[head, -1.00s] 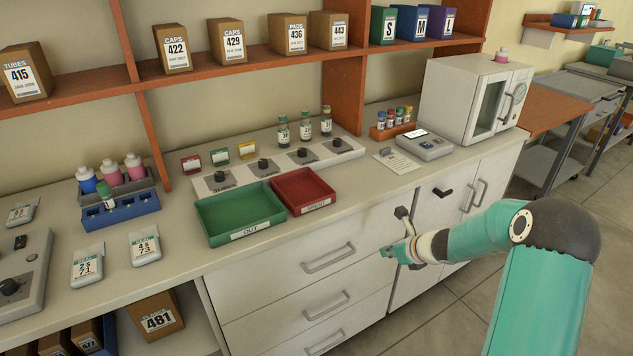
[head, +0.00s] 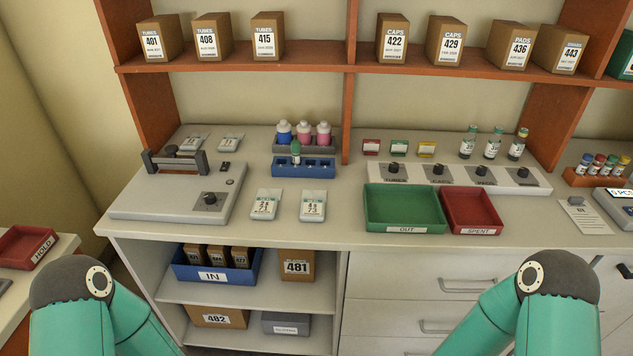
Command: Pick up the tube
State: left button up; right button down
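A green-capped tube (head: 295,153) stands upright in the blue rack (head: 318,170) on the bench, near its left end; its lower part is hidden by the rack. The rack's other places look empty. Small tubes with coloured caps (head: 598,168) stand in an orange rack at the right edge. Both of my arms show only as green links at the bottom corners. Neither gripper is in view.
Blue and pink bottles (head: 303,133) stand behind the blue rack. A device with a knob (head: 175,203) is to the left. A green OUT tray (head: 405,190) and a red SPENT tray (head: 472,195) lie right of two labelled pads.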

aim_at(583, 166)
jog(key=u, duration=0.35)
jog(key=i, duration=0.2)
jog(key=z, duration=3.6)
jog(key=i, duration=2.4)
jog(key=z, duration=0.05)
